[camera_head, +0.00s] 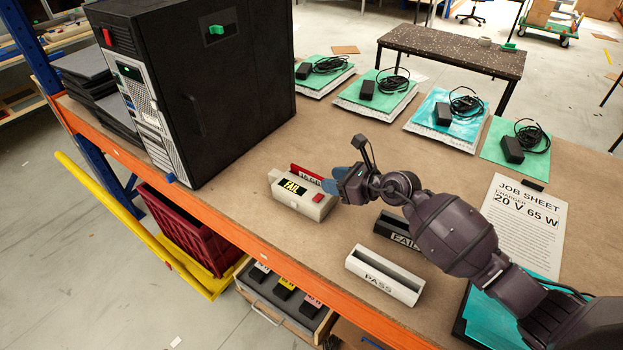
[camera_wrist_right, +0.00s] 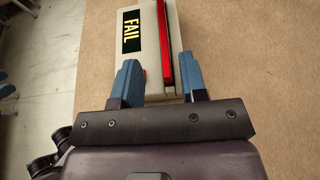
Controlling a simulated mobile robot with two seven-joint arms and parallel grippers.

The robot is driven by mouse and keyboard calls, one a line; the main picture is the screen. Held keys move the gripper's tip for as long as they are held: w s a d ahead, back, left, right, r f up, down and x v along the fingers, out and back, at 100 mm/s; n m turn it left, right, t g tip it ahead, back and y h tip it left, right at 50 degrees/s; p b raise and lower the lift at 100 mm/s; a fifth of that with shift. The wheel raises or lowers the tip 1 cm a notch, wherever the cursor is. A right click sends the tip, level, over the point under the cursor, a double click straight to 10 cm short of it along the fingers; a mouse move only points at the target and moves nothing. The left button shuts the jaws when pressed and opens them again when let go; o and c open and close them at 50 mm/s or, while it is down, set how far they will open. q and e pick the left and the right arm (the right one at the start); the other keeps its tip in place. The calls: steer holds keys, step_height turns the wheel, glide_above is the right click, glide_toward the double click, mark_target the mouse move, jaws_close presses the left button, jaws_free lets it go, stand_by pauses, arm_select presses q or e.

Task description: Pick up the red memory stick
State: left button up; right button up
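The red memory stick (camera_head: 306,172), with a dark label reading GB, stands at the far side of a pale tester box (camera_head: 290,207). The box display reads FAIL. In the right wrist view the stick (camera_wrist_right: 161,45) is a long red strip along the right side of the tester (camera_wrist_right: 103,50). My right gripper (camera_head: 336,179) is at the right end of the box. In the wrist view its blue fingers (camera_wrist_right: 160,78) are apart, with the stick's near end between them and a gap on each side. Whether the stick sits in a slot is hidden. My left gripper is not in view.
A black FAIL tray (camera_head: 398,228) and a white PASS tray (camera_head: 384,275) lie in front of my right arm. A large black computer tower (camera_head: 225,80) stands left. Several chargers on mats line the back, and a job sheet (camera_head: 520,222) lies right.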

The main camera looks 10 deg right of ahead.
mark_target(319, 177)
steer(key=shift+x, duration=2.3)
steer(key=shift+w+d, duration=0.15)
steer(key=shift+w, duration=0.05)
jaws_close()
